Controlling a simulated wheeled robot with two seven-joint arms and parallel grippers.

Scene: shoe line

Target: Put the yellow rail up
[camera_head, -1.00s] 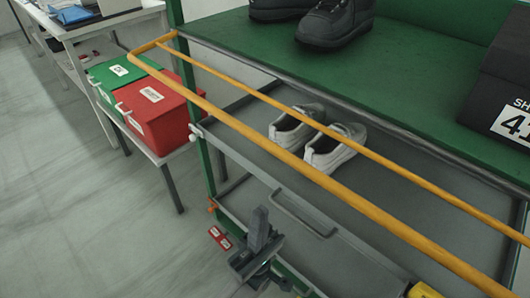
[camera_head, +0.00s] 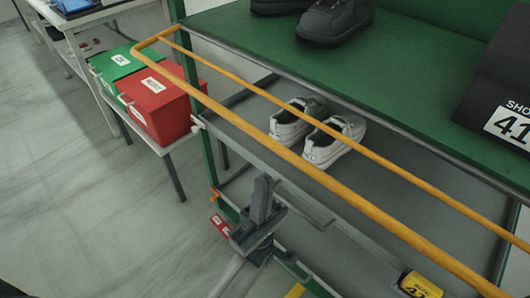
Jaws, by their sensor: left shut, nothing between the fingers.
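The yellow rail (camera_head: 300,163) is a long bent bar with two parallel runs joined at a far left corner. It spans diagonally across the front of the green shelf frame, at about the level of the green top shelf (camera_head: 260,50). My left gripper (camera_head: 264,190) is below the rail, in front of the grey lower shelf's edge, apart from the rail. It is shut and empty, its fingers pointing up. My right gripper is not in view.
Grey-white shoes (camera_head: 318,135) stand on the grey lower shelf (camera_head: 390,190). Black shoes (camera_head: 335,20) and a black box with a label (camera_head: 510,124) are on the green shelf. Red (camera_head: 160,106) and green (camera_head: 114,66) boxes stand on a side table at left. A yellow tag (camera_head: 420,285) is at lower right.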

